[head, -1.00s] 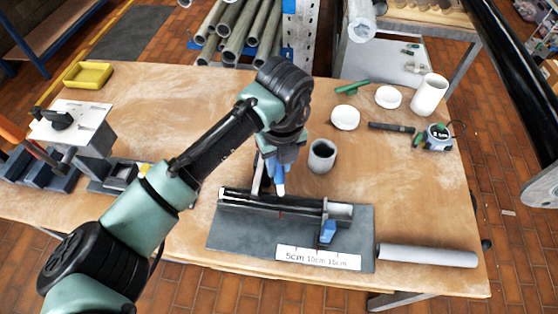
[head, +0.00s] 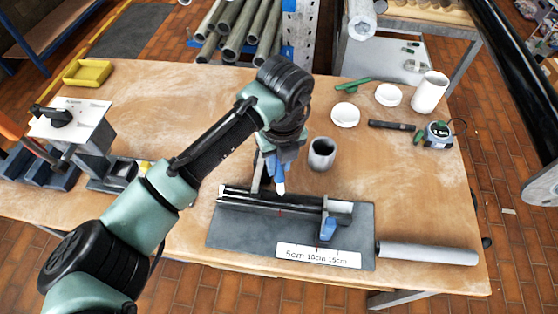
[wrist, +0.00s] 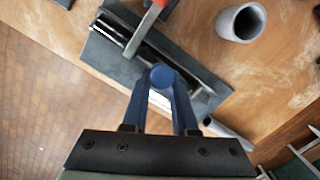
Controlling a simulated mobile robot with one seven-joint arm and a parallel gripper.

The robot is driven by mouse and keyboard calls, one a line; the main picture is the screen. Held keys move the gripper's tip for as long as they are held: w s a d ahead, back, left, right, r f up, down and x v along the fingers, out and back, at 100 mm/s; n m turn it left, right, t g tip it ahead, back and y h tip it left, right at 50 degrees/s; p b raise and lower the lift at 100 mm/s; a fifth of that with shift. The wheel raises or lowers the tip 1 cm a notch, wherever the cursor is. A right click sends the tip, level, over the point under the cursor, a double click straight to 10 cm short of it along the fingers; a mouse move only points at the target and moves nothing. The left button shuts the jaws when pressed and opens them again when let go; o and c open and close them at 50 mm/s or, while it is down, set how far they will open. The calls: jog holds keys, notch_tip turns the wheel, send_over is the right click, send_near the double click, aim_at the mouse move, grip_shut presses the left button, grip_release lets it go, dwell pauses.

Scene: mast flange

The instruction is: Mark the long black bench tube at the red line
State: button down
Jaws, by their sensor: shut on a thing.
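The long black bench tube (head: 300,206) lies across a dark grey mat (head: 225,235) at the front of the bench. A short red line (head: 280,213) shows near the tube's middle. My gripper (head: 274,166) is shut on a blue marker (head: 281,187) whose pale tip points down, just above or at the tube near the red line. I cannot tell whether the tip touches. In the wrist view the marker (wrist: 162,76) is seen end-on between the blue fingers, hiding its tip. The tube (wrist: 180,62) runs diagonally beyond it.
A blue clamp (head: 328,229) stands at the tube's right part. A scale plate (head: 318,256) lies in front. A grey cup (head: 321,154) stands close behind my gripper. A grey tube (head: 428,254) lies right. A tape measure (head: 438,135) and white caps lie at the back right.

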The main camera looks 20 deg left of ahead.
jog(key=shift+f+b, duration=0.3)
jog(key=shift+f, duration=0.4)
dwell(1.2)
jog(key=shift+r, duration=0.15)
jog(key=shift+r+p, duration=2.9)
jog(key=shift+r, duration=0.55)
